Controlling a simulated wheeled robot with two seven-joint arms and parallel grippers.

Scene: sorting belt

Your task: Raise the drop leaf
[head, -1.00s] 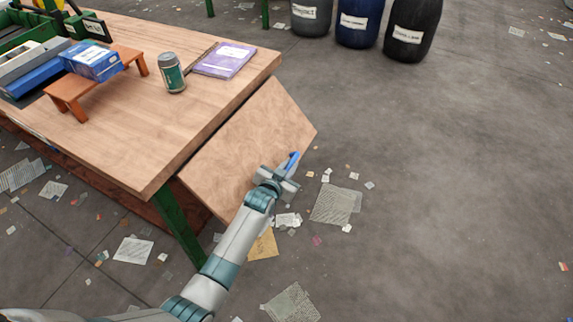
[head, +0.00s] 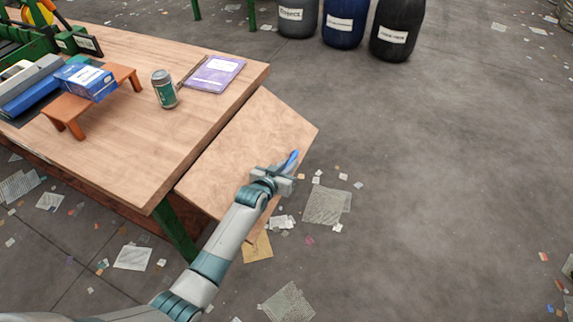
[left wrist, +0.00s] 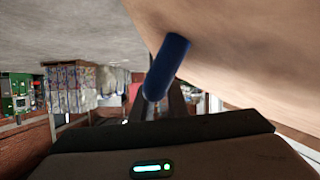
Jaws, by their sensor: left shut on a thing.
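The drop leaf (head: 240,137) is a light wooden panel along the right edge of the wooden table (head: 125,150). It slopes outward from that edge, its outer side lower than the tabletop by an amount I cannot judge exactly. A blue handle (head: 293,158) is at the leaf's outer edge. My left gripper (head: 283,170) is shut on this handle. In the left wrist view the blue handle (left wrist: 166,66) stands between the dark fingers, with the leaf's surface (left wrist: 245,55) above and to the right. My right gripper is not in view.
On the tabletop are a green can (head: 164,89), a purple booklet (head: 214,73) and an orange stand (head: 75,112) with a blue box (head: 85,80). Three barrels (head: 345,22) stand at the back. Paper scraps lie on the floor; the floor to the right is mostly open.

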